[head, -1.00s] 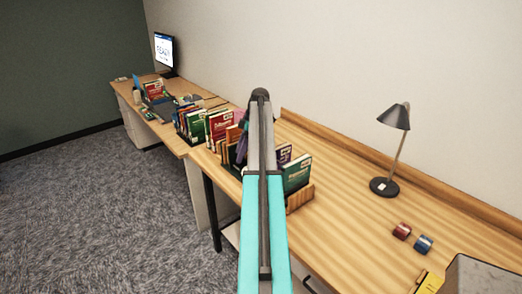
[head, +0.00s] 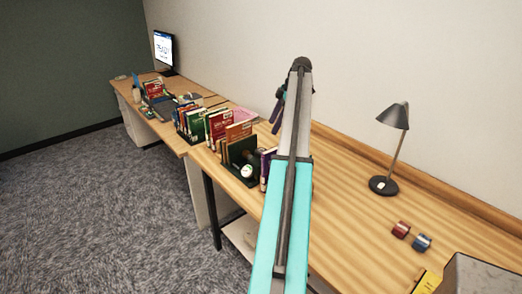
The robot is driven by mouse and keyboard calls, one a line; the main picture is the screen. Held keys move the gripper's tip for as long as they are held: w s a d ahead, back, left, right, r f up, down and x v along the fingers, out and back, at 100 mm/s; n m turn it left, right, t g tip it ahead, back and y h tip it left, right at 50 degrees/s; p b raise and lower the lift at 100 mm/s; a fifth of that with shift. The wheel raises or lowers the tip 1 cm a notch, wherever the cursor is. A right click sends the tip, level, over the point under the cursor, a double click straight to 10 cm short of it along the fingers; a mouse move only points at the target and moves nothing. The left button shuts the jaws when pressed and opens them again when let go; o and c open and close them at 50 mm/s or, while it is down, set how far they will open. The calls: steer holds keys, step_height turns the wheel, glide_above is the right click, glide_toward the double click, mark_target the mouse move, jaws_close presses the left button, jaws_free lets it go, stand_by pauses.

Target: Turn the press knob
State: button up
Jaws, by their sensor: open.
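I cannot make out the press knob for sure. A small round pale piece (head: 246,171) on a dark object sits among the books on the near desk, and I cannot tell if it is the knob. My gripper (head: 276,118) shows as a small dark shape left of the tip of my raised arm, above the back of the near desk. It is open, and I see nothing held in it. My teal and grey arm hides part of the desk and some books behind it.
Rows of upright books (head: 217,124) fill the left part of the near desk (head: 345,215). A black lamp (head: 392,118) stands at the right, with a red roll (head: 400,229) and a blue roll (head: 421,242) in front. A monitor (head: 163,50) stands far left.

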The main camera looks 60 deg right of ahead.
mark_target(261, 150)
steer(key=shift+p+x, duration=2.4)
steer(key=shift+x, duration=4.35)
steer(key=c, duration=1.1)
steer(key=shift+o, duration=0.2)
steer(key=shift+a+f, duration=0.1)
steer(key=shift+a, duration=0.2)
steer(key=shift+d, duration=0.15)
